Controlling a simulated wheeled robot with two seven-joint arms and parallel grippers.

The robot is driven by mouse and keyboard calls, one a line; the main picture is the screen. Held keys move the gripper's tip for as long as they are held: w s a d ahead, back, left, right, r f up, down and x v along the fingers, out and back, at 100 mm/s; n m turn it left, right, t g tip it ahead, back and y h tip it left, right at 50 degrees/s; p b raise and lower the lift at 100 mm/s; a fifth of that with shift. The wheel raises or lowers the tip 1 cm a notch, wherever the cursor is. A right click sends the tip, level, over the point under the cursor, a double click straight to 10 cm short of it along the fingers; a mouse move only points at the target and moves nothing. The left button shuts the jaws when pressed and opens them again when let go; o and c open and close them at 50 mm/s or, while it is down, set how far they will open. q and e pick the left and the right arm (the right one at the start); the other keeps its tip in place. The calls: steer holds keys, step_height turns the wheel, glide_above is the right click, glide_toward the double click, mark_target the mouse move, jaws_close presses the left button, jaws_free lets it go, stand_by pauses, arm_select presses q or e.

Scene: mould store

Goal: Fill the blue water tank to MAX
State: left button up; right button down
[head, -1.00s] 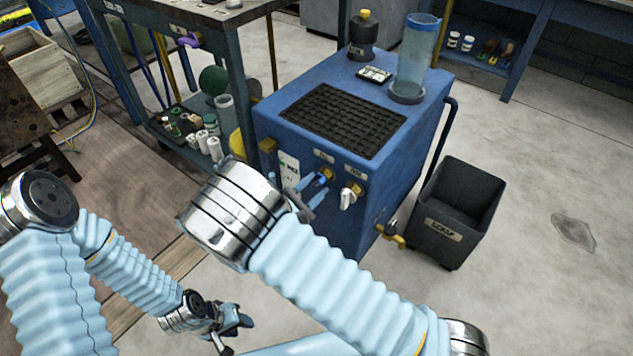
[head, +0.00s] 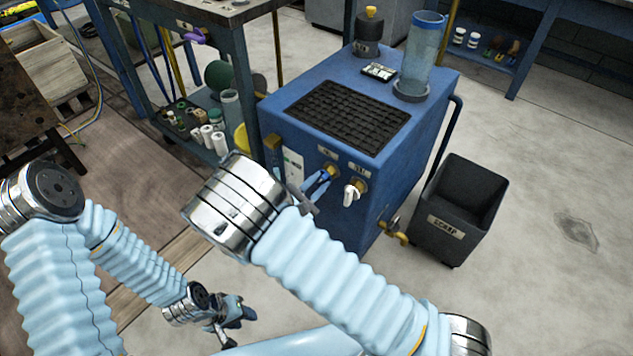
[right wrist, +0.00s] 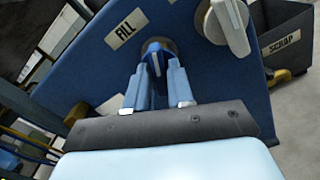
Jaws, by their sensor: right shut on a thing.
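The blue tank (head: 400,165) is a boxy unit with a black grate on top. A clear blue-tinted cylinder (head: 421,58) stands on it; I cannot make out a level line there. On its front, a blue valve handle (right wrist: 156,60) sits under the FILL label (right wrist: 124,29). My right gripper (right wrist: 155,88) is shut on this handle, one finger on each side. In the head view my right wrist and arm partly cover the tank's front. My left gripper (head: 232,318) hangs low over the floor, away from the tank; its jaw opening is unclear.
A white-handled valve (head: 352,194) is just right of the blue one. A brass tap (head: 394,232) sticks out lower on the tank. A dark SCRAP bin (head: 450,225) stands to its right. A workbench (head: 235,60) with a loaded lower shelf is close on the left.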

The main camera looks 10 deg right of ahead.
steer(key=n+p, duration=0.2)
steer(key=n, duration=0.1)
steer(key=shift+n, duration=0.3)
arm_select(q)
steer(key=shift+d+r+p, duration=0.1)
steer(key=shift+r+p, duration=0.2)
steer(key=shift+r, duration=1.2)
arm_select(e)
steer(key=shift+n, duration=0.8)
steer(key=c, duration=1.1)
jaws_free()
steer(key=shift+c, duration=0.2)
